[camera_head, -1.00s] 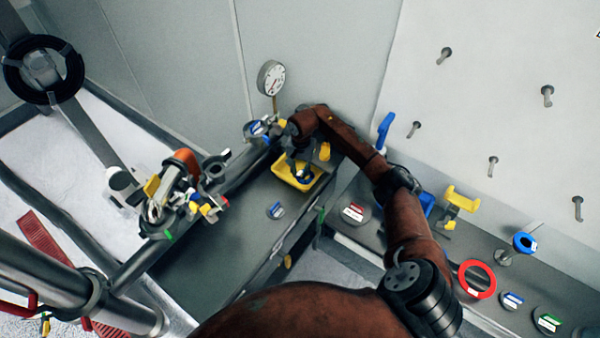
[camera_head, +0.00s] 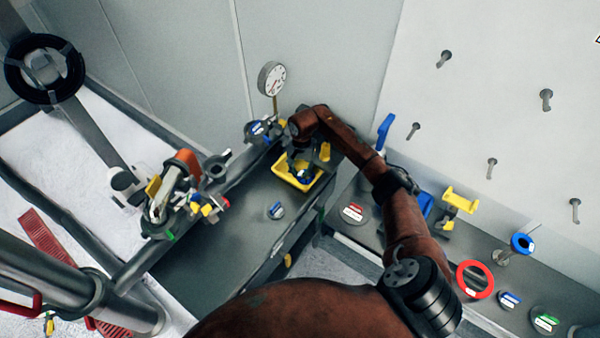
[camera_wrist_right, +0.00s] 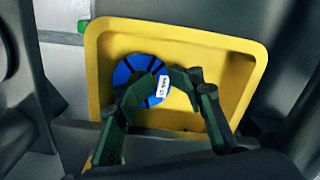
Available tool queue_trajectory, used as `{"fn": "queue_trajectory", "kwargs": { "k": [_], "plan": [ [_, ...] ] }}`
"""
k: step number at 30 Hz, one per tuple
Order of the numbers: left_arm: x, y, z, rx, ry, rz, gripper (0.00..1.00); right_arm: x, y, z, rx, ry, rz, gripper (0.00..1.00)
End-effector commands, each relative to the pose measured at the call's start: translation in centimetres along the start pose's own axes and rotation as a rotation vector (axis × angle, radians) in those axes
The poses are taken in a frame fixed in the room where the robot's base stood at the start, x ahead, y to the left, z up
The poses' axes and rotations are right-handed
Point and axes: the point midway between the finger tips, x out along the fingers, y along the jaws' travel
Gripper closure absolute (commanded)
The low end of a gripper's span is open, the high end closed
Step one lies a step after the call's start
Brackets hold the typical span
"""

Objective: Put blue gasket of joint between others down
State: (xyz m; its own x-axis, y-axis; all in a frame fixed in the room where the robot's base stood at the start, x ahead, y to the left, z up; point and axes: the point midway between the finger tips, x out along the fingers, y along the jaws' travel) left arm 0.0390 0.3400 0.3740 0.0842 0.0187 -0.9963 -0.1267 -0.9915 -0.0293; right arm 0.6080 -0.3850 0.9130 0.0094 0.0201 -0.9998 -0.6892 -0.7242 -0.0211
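A blue round gasket (camera_wrist_right: 140,78) with a white label lies in the yellow tray (camera_wrist_right: 185,32), seen in the right wrist view. The tray (camera_head: 281,171) also shows in the head view, with blue (camera_head: 304,176) inside it. My right gripper (camera_wrist_right: 160,84) is over the tray. Its two dark fingers are apart, and their tips overlap the gasket in the picture; whether they touch it I cannot tell. In the head view my right gripper (camera_head: 301,160) is partly hidden by its own wrist. My left gripper is not in view.
A pipe assembly with clamps (camera_head: 190,190) stands left of the tray, and a pressure gauge (camera_head: 271,78) behind it. A blue-labelled disc (camera_head: 276,211) lies on the grey bench.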

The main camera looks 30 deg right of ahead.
Motion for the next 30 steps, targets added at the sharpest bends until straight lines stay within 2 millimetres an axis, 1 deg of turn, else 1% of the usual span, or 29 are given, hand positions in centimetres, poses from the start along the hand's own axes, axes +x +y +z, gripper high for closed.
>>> {"fn": "queue_trajectory", "kwargs": {
  "k": [1,3,9,12,15,19,30],
  "plan": [
    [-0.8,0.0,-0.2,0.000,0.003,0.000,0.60,-2.2,-0.1,-0.3,0.000,0.009,-0.004,0.70],
    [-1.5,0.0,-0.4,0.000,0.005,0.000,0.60,-4.0,-0.1,-0.4,-0.001,0.011,-0.005,0.70],
    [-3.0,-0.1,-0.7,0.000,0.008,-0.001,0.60,-8.4,-0.1,-0.3,-0.001,0.010,-0.007,0.70],
    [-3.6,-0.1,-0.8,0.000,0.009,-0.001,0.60,-10.1,-0.1,-0.3,0.000,0.010,-0.007,0.70],
    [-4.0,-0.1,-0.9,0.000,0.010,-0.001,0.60,-11.2,-0.1,-0.2,-0.001,0.009,-0.008,0.70],
    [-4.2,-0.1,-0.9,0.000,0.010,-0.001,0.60,-12.0,-0.1,-0.2,-0.001,0.008,-0.007,0.70],
    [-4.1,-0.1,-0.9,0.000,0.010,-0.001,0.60,-12.0,-0.2,-0.1,0.000,0.006,-0.011,0.70]
  ]
}}
